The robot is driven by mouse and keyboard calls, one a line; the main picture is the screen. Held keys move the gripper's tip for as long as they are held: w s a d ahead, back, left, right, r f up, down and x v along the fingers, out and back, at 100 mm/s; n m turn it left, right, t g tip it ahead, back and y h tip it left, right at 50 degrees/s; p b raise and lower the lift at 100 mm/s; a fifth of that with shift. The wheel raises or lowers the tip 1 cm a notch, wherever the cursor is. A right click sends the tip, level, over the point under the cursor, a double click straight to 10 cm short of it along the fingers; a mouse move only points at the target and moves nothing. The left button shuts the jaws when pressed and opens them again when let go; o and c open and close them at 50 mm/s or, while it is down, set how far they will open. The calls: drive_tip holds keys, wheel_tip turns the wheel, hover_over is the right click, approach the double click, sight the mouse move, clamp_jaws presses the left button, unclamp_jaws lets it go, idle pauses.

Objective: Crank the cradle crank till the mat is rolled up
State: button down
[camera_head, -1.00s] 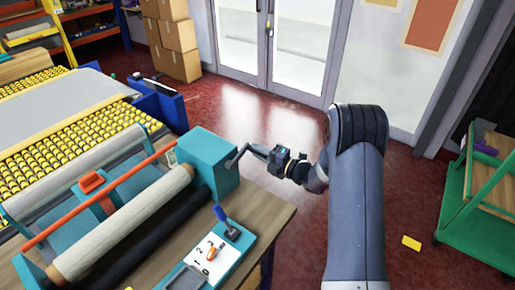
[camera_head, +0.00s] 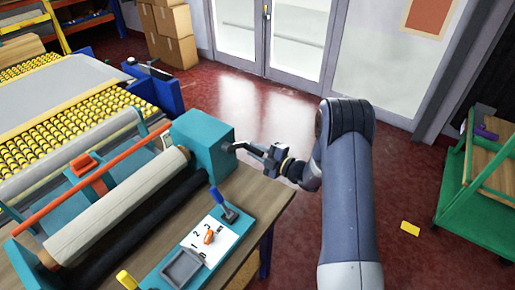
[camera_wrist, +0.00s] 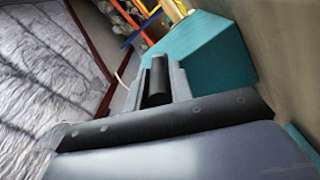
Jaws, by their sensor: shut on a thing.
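The cradle (camera_head: 205,133) has a teal housing at the right end of its rollers. The crank (camera_head: 246,147) sticks out of the housing's right side. My gripper (camera_head: 268,155) is shut on the crank's handle; in the wrist view the dark handle (camera_wrist: 158,80) stands between the jaws. A thick cream roll (camera_head: 118,207) lies along the cradle beside a dark roller (camera_head: 150,222). A pale grey sheet (camera_head: 72,88), perhaps the mat, lies flat on the yellow roller bed; whether it joins the cream roll is not clear.
A blue-handled lever (camera_head: 222,202) and a numbered panel (camera_head: 213,238) sit on the wooden bench (camera_head: 262,195) in front of the cradle. A green cart (camera_head: 455,192) stands at the right. Boxes (camera_head: 172,35) stand by the glass doors.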

drive_tip(key=shift+s+a+f, duration=0.2)
drive_tip(key=shift+s+f, duration=0.1)
drive_tip(key=shift+f, duration=0.15)
drive_tip(key=c, duration=1.2)
unclamp_jaws()
drive_tip(key=shift+r, duration=0.1)
drive_tip(key=shift+c, duration=0.2)
drive_tip(key=b+v, duration=0.2)
drive_tip(key=v, duration=0.8)
drive_tip(key=shift+s+d, duration=0.25)
drive_tip(key=shift+d, duration=0.1)
